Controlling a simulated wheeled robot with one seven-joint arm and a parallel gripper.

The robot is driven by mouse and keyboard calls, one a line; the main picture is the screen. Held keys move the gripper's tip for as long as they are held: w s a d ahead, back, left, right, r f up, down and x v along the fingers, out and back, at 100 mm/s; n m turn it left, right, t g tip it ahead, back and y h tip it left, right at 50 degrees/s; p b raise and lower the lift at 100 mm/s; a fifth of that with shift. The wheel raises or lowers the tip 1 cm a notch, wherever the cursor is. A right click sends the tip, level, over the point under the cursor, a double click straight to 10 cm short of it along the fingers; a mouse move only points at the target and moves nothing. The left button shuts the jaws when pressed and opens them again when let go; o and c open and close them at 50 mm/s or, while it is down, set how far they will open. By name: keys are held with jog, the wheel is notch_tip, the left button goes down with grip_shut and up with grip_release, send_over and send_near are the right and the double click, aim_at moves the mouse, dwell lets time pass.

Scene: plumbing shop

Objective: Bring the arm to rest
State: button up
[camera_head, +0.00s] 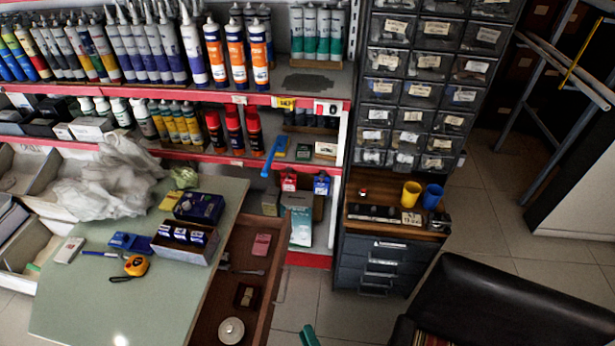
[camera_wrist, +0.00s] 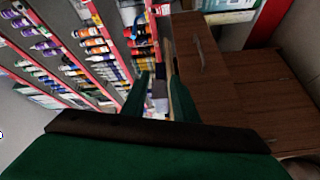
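My gripper (camera_wrist: 160,80) shows in the wrist view as two dark green fingers with a gap between them. I see nothing held in the gap, only shelf goods and a wooden front far behind it. In the head view only a small green piece, which looks like part of my gripper, shows at the bottom edge; the rest of the arm is out of the picture. The gripper appears apart from the table and the drawers.
A pale green table (camera_head: 75,300) holds a tape measure (camera_head: 136,265) and small boxes. An open wooden drawer (camera_head: 268,235) is beside it. Shelves of tubes (camera_head: 290,100) stand behind. A drawer cabinet (camera_head: 375,248) stands right of centre; a black chair-like shape (camera_head: 500,305) fills the lower right.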

jog(key=s+r+m+g+h, duration=0.1)
jog(key=s+r+m+h, duration=0.6)
jog(key=s+r+m, duration=0.6)
jog(key=s+m, duration=0.3)
jog(key=m, duration=0.3)
jog(key=shift+s+a+r+g, duration=0.15)
jog(key=shift+s+r+g, duration=0.15)
jog(key=shift+s+g, duration=0.1)
